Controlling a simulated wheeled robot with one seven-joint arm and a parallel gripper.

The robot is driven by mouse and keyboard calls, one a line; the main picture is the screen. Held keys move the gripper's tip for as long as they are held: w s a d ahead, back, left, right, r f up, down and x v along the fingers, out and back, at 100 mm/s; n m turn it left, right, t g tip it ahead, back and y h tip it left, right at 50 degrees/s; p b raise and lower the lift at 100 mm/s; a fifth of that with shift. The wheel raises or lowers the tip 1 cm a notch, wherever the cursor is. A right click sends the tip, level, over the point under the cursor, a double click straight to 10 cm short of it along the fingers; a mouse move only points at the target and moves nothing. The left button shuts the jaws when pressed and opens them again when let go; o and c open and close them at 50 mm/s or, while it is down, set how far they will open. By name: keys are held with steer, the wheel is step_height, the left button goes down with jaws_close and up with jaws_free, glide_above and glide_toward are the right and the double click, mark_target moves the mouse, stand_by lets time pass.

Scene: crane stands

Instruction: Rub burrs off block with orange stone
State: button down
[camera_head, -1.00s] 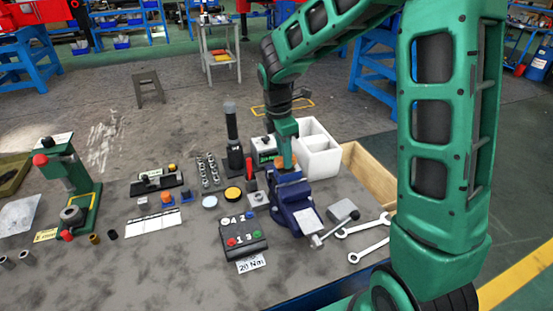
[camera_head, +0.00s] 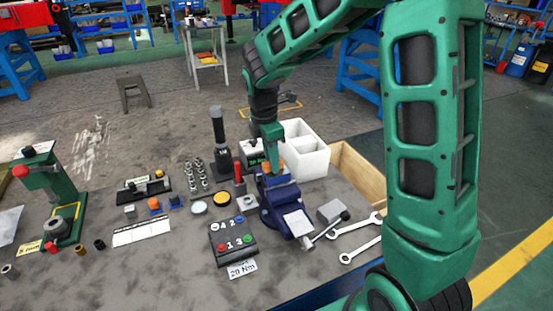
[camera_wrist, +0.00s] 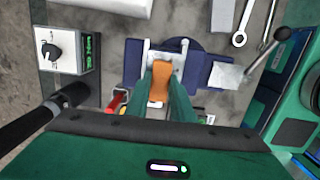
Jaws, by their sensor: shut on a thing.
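My gripper (camera_head: 272,160) reaches down over the blue vise (camera_head: 286,208). In the wrist view my gripper (camera_wrist: 160,92) is shut on the orange stone (camera_wrist: 160,80). A bit of orange also shows at the fingertips in the head view. The blue vise (camera_wrist: 133,62) lies below the stone in the wrist view. A pale grey metal block (camera_wrist: 165,58) sits between its jaws, partly covered by the stone. The stone overlaps the block in the picture; I cannot tell whether they touch. Burrs are too small to make out.
A white divided bin (camera_head: 308,155) stands behind the vise. A black post (camera_head: 219,140) and a red-handled tool (camera_head: 239,175) stand to its left. A button box (camera_head: 232,240) is in front left. Two wrenches (camera_head: 358,225) lie right. Bare bench shows at the front.

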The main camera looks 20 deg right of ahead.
mark_target(264, 165)
steer(key=shift+a+r, duration=0.1)
steer(key=shift+a, duration=1.1)
steer(key=shift+a+r, duration=0.2)
steer(key=shift+d+r, duration=0.1)
steer(key=shift+r, duration=3.45)
steer(key=shift+s, duration=0.1)
